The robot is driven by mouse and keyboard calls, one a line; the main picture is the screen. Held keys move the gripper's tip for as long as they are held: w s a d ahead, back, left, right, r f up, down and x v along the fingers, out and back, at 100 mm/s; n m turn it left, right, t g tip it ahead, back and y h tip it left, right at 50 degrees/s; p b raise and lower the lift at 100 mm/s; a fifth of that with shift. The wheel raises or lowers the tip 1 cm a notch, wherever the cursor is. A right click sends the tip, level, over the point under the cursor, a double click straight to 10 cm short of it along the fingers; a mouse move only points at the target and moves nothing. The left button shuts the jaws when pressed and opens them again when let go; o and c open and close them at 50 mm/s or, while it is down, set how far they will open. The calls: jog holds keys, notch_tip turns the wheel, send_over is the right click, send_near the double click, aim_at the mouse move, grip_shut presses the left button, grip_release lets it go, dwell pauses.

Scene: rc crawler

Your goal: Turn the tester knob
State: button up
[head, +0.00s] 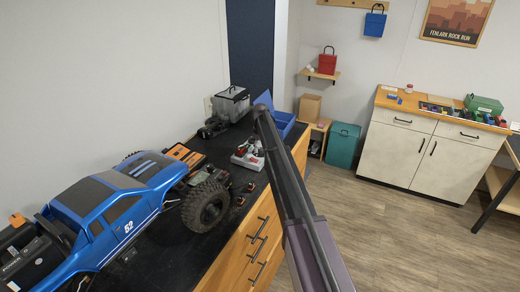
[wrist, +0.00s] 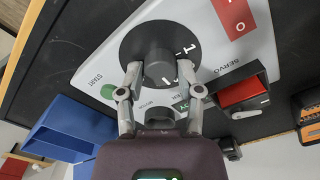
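The tester (wrist: 95,75) is a pale panel with printed labels, a green START button and a red block. Its knob (wrist: 159,68) is a grey cylinder on a round black dial with white marks. My gripper (wrist: 160,75) has one finger on each side of the knob, with a narrow gap seeming to show beside it; contact is not clear. In the head view the tester (head: 248,154) lies small on the dark bench top, and my arm reaches over the bench beside it. My fingertips are hard to make out there.
A blue RC crawler (head: 120,205) with big tyres fills the bench's left side. A blue bin (head: 283,122) stands behind the tester; it also shows in the wrist view (wrist: 70,125). A black-and-red switch box (wrist: 240,92) sits close to my right finger.

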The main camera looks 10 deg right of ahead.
grip_shut()
jog(key=shift+m, duration=2)
jog(key=o, duration=0.7)
grip_release()
